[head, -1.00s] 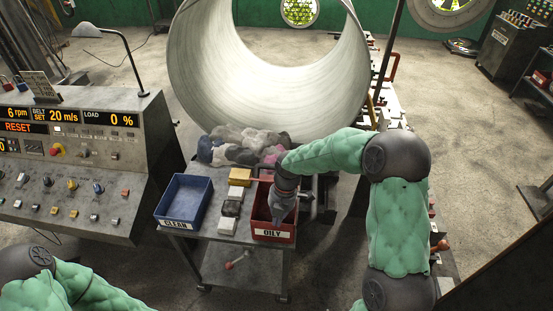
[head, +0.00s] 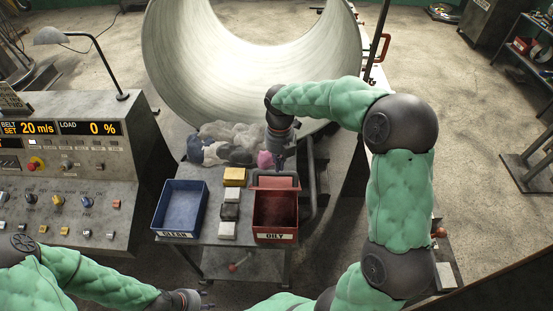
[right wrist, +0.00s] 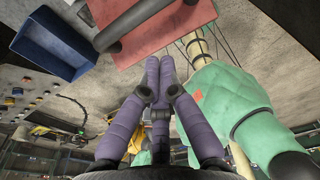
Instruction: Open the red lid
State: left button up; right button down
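The red lid (head: 274,182) stands raised at the back edge of the red OILY bin (head: 275,237), whose dark inside is in view from above. In the right wrist view a broad red panel (right wrist: 175,28) shows at the top, crossed by a dark bar. I cannot tell whether it is the lid or the bin. My right gripper (right wrist: 160,62) has its purple fingers together with nothing between them. In the head view it points down behind the lid, its tips partly hidden. My left gripper (head: 207,299) is low at the front, empty, its fingertips apart.
A blue CLEAN bin (head: 181,207) stands left of the red bin. Yellow, white and grey blocks (head: 233,177) lie between them. A pile of rags (head: 225,145) lies behind, below the large drum (head: 250,60). A control console (head: 70,190) is at the left.

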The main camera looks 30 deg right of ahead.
send_over(277, 187)
jog(key=f, duration=0.4)
jog(key=w+f, duration=0.1)
jog(key=shift+d+f, duration=0.35)
jog(key=shift+f, duration=0.05)
jog(key=shift+s+f+p, duration=0.3)
jog(key=shift+f, duration=0.25)
jog(key=shift+w+f, duration=0.15)
jog(key=shift+f, duration=0.05)
pick_arm(q)
jog(key=shift+w+r, duration=0.2)
jog(key=shift+w, duration=0.2)
jog(key=shift+s+r, duration=0.1)
jog(key=shift+r, duration=0.05)
pick_arm(e)
jog(key=shift+a+r, duration=0.15)
